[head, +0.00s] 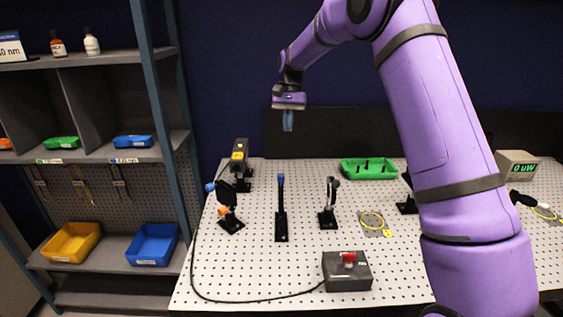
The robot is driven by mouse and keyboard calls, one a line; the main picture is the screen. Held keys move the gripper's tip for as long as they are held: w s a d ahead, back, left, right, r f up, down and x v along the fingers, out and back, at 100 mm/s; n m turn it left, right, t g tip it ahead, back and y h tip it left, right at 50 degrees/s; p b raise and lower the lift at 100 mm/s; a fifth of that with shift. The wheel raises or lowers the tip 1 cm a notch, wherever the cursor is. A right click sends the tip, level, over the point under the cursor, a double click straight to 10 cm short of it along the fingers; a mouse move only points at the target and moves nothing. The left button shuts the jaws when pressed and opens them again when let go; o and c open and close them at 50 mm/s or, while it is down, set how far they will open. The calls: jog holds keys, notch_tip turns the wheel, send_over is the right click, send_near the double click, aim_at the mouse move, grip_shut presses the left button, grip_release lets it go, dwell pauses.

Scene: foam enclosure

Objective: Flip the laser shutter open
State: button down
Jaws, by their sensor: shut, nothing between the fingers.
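A slim black post with a blue tip (281,205) stands upright on a small black base on the breadboard; it looks like the laser shutter's lever. Behind it to the left is a black laser head (239,163) with a yellow label. My gripper (288,129) points down, shut and empty, high above the back of the board. In the picture it is above the blue tip and well apart from it. The power meter (517,165) at the right reads 0 uW.
A mount with blue and orange knobs (228,204) stands left of the post, a lens mount (328,205) right. A green tray (368,169) is behind. A box with a red switch (347,271) sits in front, its cable curving left. Shelves stand left. My arm hides the board's right part.

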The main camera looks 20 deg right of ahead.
jog(key=shift+f, duration=0.15)
jog(key=s+a+f, duration=0.3)
jog(key=s+f, duration=0.3)
jog(key=f, duration=0.3)
jog(key=shift+s+a, duration=0.35)
jog(key=shift+a, duration=0.05)
dwell(0.4)
send_over(281, 186)
jog(key=s, duration=0.1)
jog(key=shift+s+d, duration=0.15)
jog(key=shift+d, duration=0.05)
